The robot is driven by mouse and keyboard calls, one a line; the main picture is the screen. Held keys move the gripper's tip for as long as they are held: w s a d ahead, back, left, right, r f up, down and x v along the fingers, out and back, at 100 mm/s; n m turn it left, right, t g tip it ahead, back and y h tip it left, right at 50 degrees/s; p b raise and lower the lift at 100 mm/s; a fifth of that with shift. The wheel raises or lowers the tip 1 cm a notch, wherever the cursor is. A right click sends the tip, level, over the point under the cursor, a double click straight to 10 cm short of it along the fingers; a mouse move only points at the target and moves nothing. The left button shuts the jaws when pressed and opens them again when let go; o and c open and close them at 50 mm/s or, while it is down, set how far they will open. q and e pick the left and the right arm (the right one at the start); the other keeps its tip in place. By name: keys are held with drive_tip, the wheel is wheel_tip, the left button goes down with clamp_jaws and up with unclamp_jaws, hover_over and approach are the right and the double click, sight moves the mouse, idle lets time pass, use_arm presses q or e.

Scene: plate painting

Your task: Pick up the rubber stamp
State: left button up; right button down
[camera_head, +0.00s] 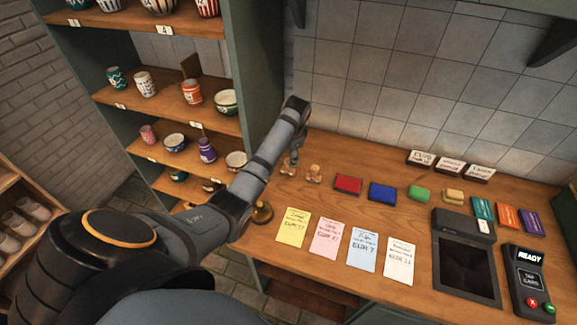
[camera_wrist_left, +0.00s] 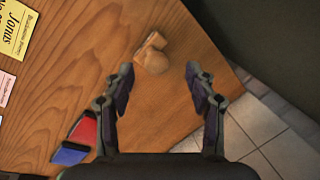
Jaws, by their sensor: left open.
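A wooden rubber stamp (camera_head: 314,173) with a rounded knob stands on the wooden counter, left of the red ink pad, in the head view. In the left wrist view a wooden stamp (camera_wrist_left: 152,56) shows its round knob and block-like base near the counter's edge. My left gripper (camera_head: 291,161) is over the counter's left end, just beside the stamp in the head view. In the left wrist view the left gripper (camera_wrist_left: 160,84) has its fingers wide apart, with nothing between the tips; the stamp appears beyond them. My right gripper is not in view.
Red (camera_head: 348,184), blue (camera_head: 382,192) and green (camera_head: 420,194) pads lie right of the stamp. Paper cards, one yellow (camera_head: 293,228), lie in front. A brass-coloured object (camera_head: 262,212) is at the counter's left edge. A shelf of painted pottery (camera_head: 186,108) stands left.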

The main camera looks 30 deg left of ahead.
sight(288, 160)
use_arm(q)
drive_tip(key=shift+d+p+x, duration=0.2)
drive_tip(key=shift+p+x, duration=0.55)
drive_tip(key=shift+x, duration=0.25)
drive_tip(key=x, duration=0.3)
drive_tip(key=shift+f, duration=0.2)
clamp_jaws()
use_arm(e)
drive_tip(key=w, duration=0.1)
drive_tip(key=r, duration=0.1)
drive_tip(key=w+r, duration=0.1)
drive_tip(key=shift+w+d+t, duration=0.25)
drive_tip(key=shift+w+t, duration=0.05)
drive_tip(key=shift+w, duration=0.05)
